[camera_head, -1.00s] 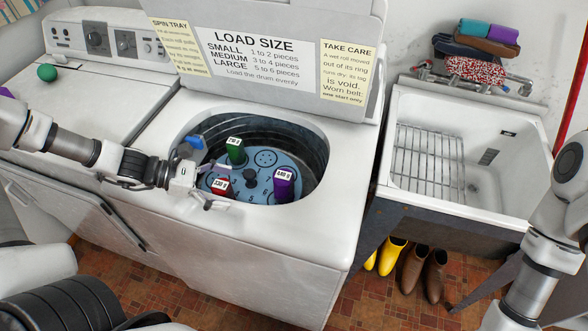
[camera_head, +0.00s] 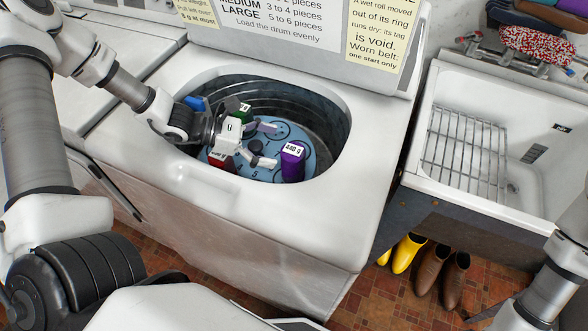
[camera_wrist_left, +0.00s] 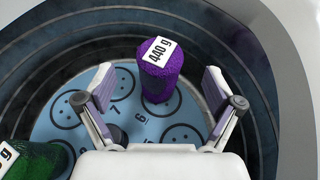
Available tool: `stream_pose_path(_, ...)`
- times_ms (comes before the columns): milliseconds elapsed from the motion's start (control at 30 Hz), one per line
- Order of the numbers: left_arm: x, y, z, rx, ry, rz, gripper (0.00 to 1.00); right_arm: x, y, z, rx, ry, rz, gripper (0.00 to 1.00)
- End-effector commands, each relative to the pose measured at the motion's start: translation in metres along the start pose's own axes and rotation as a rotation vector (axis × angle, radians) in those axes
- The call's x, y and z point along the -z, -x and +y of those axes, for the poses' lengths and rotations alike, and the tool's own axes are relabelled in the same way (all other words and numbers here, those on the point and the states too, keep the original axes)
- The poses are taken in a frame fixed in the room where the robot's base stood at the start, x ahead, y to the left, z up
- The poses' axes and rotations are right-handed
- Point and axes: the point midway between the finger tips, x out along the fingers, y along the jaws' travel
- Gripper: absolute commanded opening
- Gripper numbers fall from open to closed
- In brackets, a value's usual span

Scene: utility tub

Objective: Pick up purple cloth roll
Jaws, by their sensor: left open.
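The purple cloth roll (camera_head: 292,164) stands upright on the blue disc (camera_head: 266,177) in the washer drum, with a "440 g" tag on top. My left gripper (camera_head: 264,145) is open inside the drum opening, to the left of the purple roll and apart from it. In the left wrist view the purple roll (camera_wrist_left: 160,80) appears ahead, between the two open fingers (camera_wrist_left: 160,95). A green roll (camera_head: 243,112) and a red roll (camera_head: 222,160) are partly hidden by my left gripper. The right gripper is out of view.
The drum wall (camera_head: 333,130) and the white washer rim (camera_head: 345,170) surround the rolls closely. A blue object (camera_head: 196,103) sits at the drum's left side. A sink with a wire rack (camera_head: 465,150) stands to the right.

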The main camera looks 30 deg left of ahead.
Motion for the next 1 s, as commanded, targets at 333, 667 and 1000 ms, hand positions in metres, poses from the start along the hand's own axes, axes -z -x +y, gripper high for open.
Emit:
stream_pose_path(333,0.005,-0.042,-0.001,0.004,-0.001,0.005,0.92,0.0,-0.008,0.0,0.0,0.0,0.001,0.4)
stream_pose_path(667,0.003,-0.059,0.001,-0.003,-0.001,-0.001,0.92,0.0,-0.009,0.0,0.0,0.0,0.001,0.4)
stream_pose_path(1000,0.003,-0.059,0.001,-0.002,0.0,-0.001,0.0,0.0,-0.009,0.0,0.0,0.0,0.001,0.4)
